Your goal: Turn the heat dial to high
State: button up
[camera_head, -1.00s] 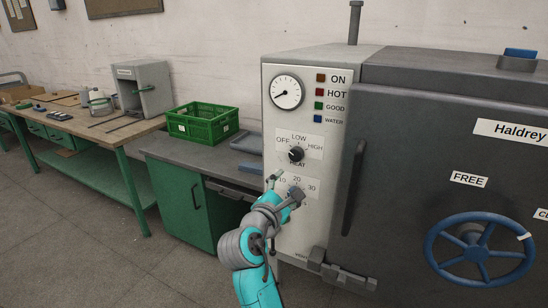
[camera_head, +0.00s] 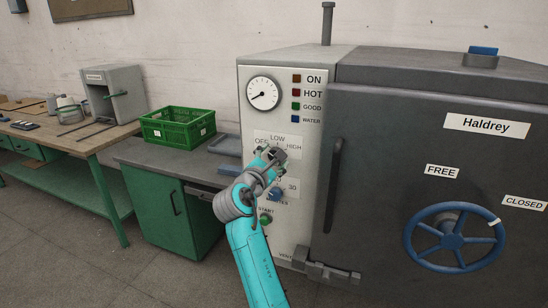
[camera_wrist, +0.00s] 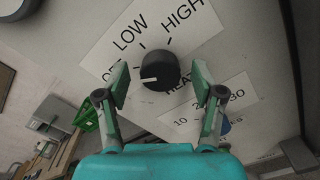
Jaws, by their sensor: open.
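The heat dial (camera_wrist: 161,70) is a round black knob on a white label plate with OFF, LOW and HIGH. Its white mark points left, roughly toward OFF, which is partly hidden by a fingertip. My gripper (camera_wrist: 160,81) is open, one finger to each side of the dial, with visible gaps to it. In the head view my gripper (camera_head: 269,155) is at the label plate (camera_head: 262,136) and hides the dial; LOW and HIGH still show.
Below are a blue timer knob (camera_head: 275,195) and a green START button (camera_head: 265,219). A pressure gauge (camera_head: 263,94) is above. To the right are a long door handle (camera_head: 334,185) and a blue handwheel (camera_head: 453,238). A green crate (camera_head: 178,126) stands on the left bench.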

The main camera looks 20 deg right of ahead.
jog(key=shift+w+d, duration=0.2)
jog(key=shift+w, duration=0.1)
jog(key=c, duration=1.1)
jog(key=shift+c, duration=0.2)
jog(key=m, duration=1.6)
jog(key=f+m, duration=0.1)
jog(key=m, duration=0.6)
jog(key=shift+m, duration=0.4)
